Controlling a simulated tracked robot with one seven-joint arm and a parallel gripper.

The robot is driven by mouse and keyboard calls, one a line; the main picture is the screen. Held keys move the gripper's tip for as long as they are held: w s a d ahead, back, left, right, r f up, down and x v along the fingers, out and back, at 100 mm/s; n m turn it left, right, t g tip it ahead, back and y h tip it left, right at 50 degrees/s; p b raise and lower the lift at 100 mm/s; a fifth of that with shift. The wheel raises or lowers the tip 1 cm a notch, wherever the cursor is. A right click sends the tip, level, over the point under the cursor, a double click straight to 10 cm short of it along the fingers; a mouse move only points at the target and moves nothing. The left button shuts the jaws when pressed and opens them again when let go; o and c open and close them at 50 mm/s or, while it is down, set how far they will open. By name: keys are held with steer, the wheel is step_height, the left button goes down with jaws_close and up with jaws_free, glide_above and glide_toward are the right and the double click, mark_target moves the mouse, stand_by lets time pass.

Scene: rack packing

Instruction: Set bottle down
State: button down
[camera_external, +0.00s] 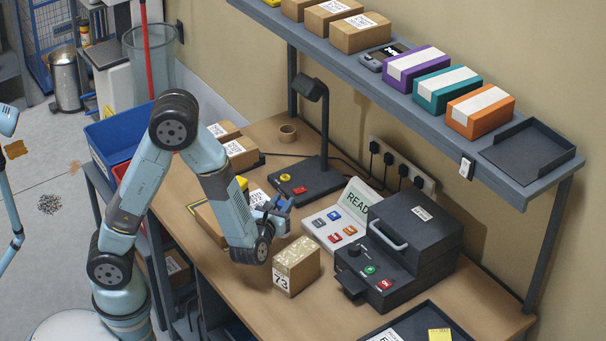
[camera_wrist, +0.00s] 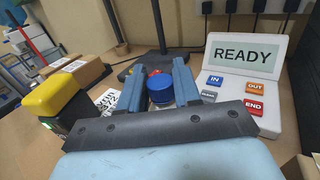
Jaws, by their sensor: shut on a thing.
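The bottle shows in the wrist view as a round blue cap (camera_wrist: 160,90) between the two blue fingers of my gripper (camera_wrist: 157,68). My gripper is shut on it. The bottle's body is hidden below my gripper's dark front plate. In the external view my gripper (camera_external: 273,212) is low over the wooden bench, left of the READY panel (camera_external: 335,222) and behind the carton marked 73 (camera_external: 297,268).
A black stand (camera_external: 309,184) with yellow and red buttons is behind my gripper. A yellow-and-black device (camera_wrist: 57,105) is close on the left, with cartons (camera_wrist: 75,75) beyond. A black machine (camera_external: 410,245) stands right of the panel. A shelf (camera_external: 420,110) with boxes runs above.

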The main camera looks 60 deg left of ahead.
steer(key=shift+f, duration=1.6)
steer(key=shift+f, duration=0.1)
steer(key=c, duration=0.8)
jaws_free()
